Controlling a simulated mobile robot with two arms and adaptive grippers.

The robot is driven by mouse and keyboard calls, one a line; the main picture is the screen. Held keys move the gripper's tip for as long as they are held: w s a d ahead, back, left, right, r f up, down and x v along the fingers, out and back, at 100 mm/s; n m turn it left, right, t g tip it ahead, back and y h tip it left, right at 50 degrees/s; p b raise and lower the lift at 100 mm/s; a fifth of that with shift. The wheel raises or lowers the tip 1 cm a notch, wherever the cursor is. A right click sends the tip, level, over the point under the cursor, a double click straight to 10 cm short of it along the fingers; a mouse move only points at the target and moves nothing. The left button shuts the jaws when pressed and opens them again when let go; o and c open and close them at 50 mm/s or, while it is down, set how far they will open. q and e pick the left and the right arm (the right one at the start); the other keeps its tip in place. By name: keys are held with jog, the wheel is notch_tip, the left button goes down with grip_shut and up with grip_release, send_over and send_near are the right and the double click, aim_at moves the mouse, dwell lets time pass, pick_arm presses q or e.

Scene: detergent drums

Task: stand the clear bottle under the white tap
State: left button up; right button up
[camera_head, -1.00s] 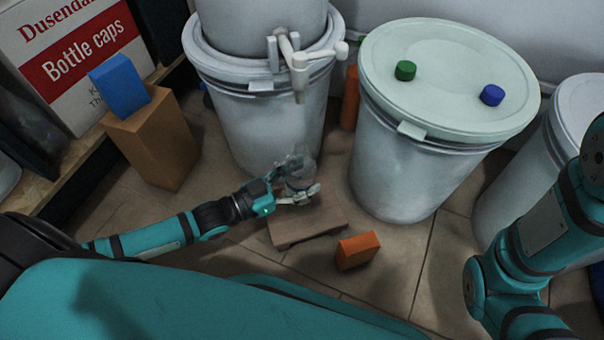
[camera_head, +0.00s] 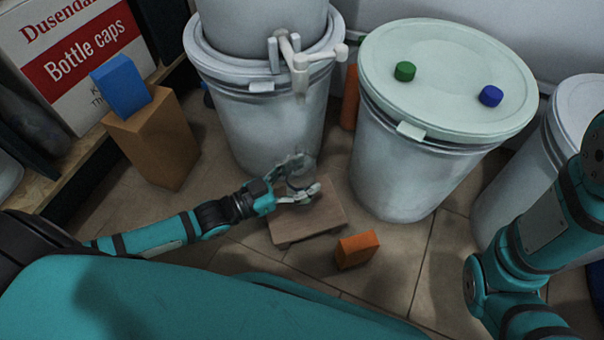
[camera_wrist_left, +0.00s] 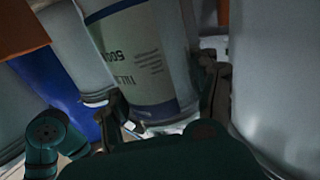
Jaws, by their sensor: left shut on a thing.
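The white tap (camera_head: 300,72) juts from the upper white drum, its spout pointing down. The clear bottle (camera_head: 303,173) is faint and roughly upright in my left gripper (camera_head: 303,180), which is shut on it. Gripper and bottle are below the tap, over the wooden board (camera_head: 318,215). I cannot tell whether the bottle's base touches the board.
A lidded drum (camera_head: 395,175) stands right of the board with a green cap (camera_head: 405,71) and a blue cap (camera_head: 491,95) on top. An orange block (camera_head: 357,249) lies in front of the board. A brown block (camera_head: 155,140) carries a blue block (camera_head: 121,86) at left.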

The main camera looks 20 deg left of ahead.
pick_arm(q)
jog(key=shift+f, duration=0.4)
dwell(0.9)
jog(key=o, duration=0.8)
jog(key=o, duration=0.5)
